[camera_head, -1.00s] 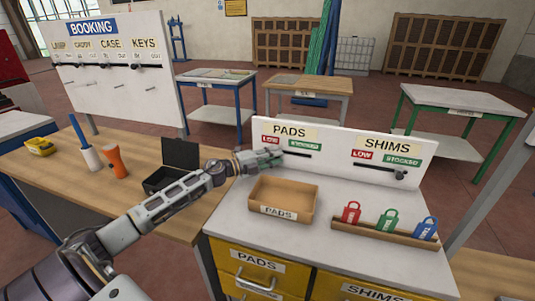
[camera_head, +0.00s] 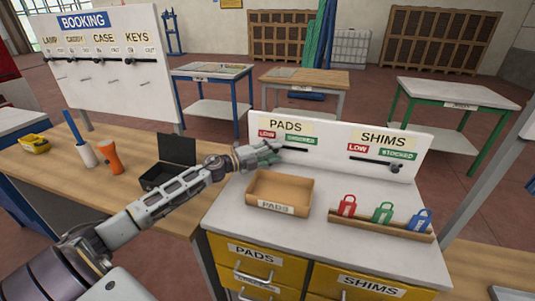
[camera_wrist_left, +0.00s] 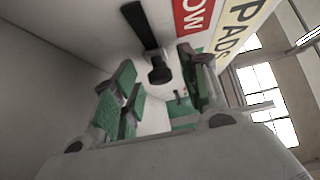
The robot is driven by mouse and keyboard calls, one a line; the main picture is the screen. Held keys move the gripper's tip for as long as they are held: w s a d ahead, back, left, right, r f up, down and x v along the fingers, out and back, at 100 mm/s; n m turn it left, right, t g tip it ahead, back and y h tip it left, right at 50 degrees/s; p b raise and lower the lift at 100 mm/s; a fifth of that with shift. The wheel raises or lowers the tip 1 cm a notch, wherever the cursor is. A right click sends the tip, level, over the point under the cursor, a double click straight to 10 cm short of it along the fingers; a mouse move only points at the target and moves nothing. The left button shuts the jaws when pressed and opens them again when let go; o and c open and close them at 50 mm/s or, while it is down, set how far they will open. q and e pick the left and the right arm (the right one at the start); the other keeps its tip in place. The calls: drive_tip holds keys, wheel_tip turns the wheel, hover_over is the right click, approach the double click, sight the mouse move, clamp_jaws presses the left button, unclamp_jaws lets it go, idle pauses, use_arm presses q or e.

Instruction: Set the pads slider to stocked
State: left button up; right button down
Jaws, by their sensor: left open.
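The pads slider has a dark track (camera_head: 296,149) on the white board, under the PADS sign, the red LOW label (camera_head: 267,133) and the green STOCKED label (camera_head: 301,140). My left gripper (camera_head: 271,153) is at the track's left part, below LOW, and hides the slider's knob in the head view. In the left wrist view, a black round-ended knob (camera_wrist_left: 159,73) shows ahead of and between the open, green-padded fingers of the left gripper (camera_wrist_left: 157,92). I cannot tell whether a finger touches it. My right gripper is not in view.
The shims slider knob (camera_head: 396,168) is at its track's right end. An open PADS box (camera_head: 280,207) stands below the gripper. A wooden rack (camera_head: 380,226) with red, green and blue tags is to the right. A black open case (camera_head: 178,150) sits left of my forearm.

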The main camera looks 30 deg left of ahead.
use_arm(q)
drive_tip(key=shift+v, duration=5.95)
drive_tip(key=shift+a+f, duration=0.1)
